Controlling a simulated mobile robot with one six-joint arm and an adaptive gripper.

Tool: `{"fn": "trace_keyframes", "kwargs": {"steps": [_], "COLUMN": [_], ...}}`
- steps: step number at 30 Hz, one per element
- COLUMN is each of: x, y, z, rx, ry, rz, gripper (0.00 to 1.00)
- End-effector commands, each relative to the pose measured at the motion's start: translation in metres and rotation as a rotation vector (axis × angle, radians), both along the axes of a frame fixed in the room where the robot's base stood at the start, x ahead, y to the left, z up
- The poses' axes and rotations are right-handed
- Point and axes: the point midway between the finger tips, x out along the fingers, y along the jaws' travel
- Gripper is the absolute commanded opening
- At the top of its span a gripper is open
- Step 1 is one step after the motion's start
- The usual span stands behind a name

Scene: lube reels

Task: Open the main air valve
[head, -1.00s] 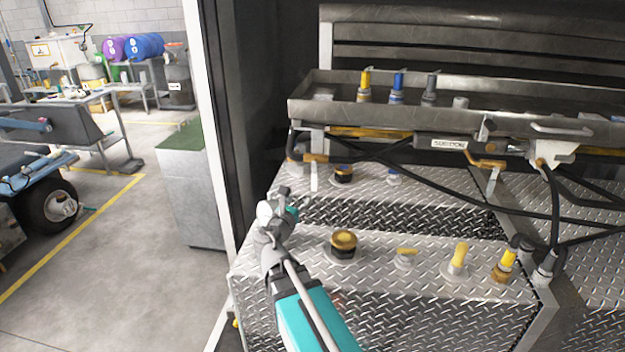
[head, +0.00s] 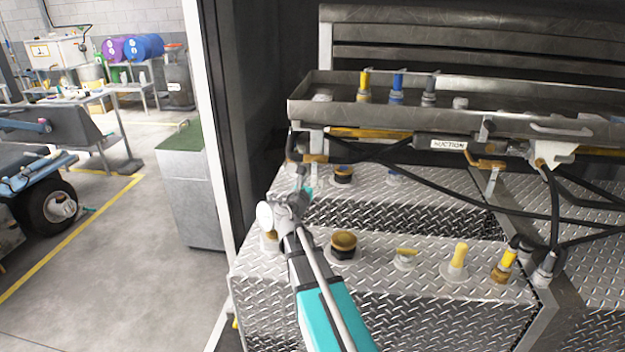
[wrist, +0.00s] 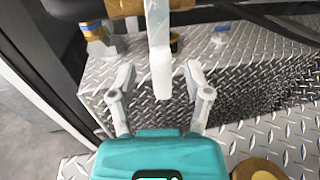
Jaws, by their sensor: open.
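My gripper (head: 303,176) is open and empty, reaching over the diamond-plate deck below the left end of the metal tray. In the wrist view its two fingers (wrist: 160,78) stand apart on either side of a pale vertical bar. A brass-yellow handle (head: 316,158) sits under the tray's left end, just beyond my gripper; a yellow part also shows at the top of the wrist view (wrist: 125,8). No label marks which part is the main air valve. I cannot tell whether a finger touches the bar. My wrist partly hides the deck's left side.
The metal tray (head: 520,115) holds yellow, blue and grey fittings. Black hoses (head: 440,186) cross on the right. A dark brass cap (head: 344,241) and yellow fittings (head: 459,256) stand on the near deck. A dark door frame (head: 240,130) is close on the left; open floor lies beyond.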

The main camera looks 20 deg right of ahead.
Motion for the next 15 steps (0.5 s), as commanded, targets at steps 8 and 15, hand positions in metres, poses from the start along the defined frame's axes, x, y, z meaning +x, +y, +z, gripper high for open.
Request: {"fn": "trace_keyframes", "kwargs": {"steps": [8, 15], "x": [0.018, 0.019], "y": [-0.017, -0.019], "z": [0.0, 0.0], "rx": [0.0, 0.0], "ry": [0.0, 0.0], "rz": [-0.001, 0.001], "gripper": [0.64, 0.64]}}
